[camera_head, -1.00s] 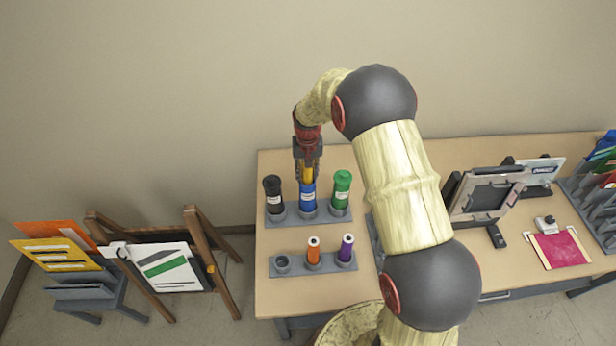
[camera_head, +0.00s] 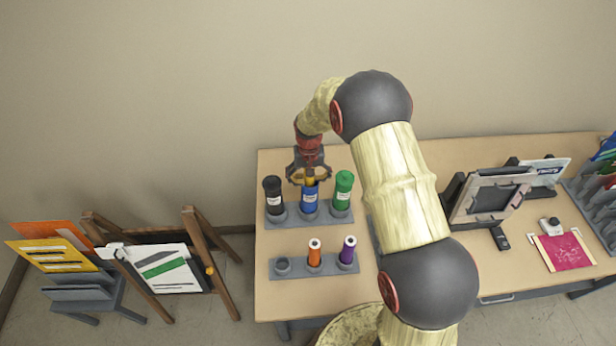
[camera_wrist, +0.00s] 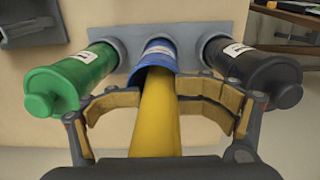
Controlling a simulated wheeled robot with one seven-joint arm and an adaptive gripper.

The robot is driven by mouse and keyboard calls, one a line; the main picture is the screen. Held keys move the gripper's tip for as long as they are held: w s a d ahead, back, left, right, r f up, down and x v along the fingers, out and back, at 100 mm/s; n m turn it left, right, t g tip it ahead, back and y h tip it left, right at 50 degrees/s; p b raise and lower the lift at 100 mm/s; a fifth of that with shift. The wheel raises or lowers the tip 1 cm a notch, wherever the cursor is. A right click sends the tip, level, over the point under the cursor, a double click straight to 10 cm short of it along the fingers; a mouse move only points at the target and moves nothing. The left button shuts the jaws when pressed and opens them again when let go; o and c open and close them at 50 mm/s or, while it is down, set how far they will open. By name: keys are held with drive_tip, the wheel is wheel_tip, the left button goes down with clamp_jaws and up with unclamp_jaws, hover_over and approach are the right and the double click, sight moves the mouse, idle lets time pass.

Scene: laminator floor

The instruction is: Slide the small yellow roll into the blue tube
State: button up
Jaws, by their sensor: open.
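The blue tube (camera_head: 309,200) stands upright in the middle seat of the back grey rack. The yellow roll (camera_head: 309,178) sits in the tube's open mouth, its upper end sticking out above the rim. In the wrist view the yellow roll (camera_wrist: 158,115) runs into the mouth of the blue tube (camera_wrist: 155,57); how deep it reaches is hidden. My gripper (camera_head: 309,176) is above the tube with its fingers spread to either side of the roll. In the wrist view my gripper (camera_wrist: 162,105) is open, with gaps on both sides of the roll.
A black capped tube (camera_head: 273,198) and a green capped tube (camera_head: 342,190) stand close on either side. A front rack (camera_head: 330,268) holds an orange roll (camera_head: 314,252) and a purple roll (camera_head: 348,250); its left seat is empty. A frame stand (camera_head: 490,195) is right of my arm.

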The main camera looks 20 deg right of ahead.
drive_tip(key=shift+s+f, duration=0.1)
drive_tip(key=shift+s, duration=0.35)
drive_tip(key=shift+w, duration=0.25)
drive_tip(key=shift+r, duration=0.25)
drive_tip(key=shift+w+r, duration=0.1)
drive_tip(key=shift+r, duration=0.4)
wheel_tip(320, 180, up, 11)
drive_tip(key=shift+r, duration=0.1)
idle(0.6)
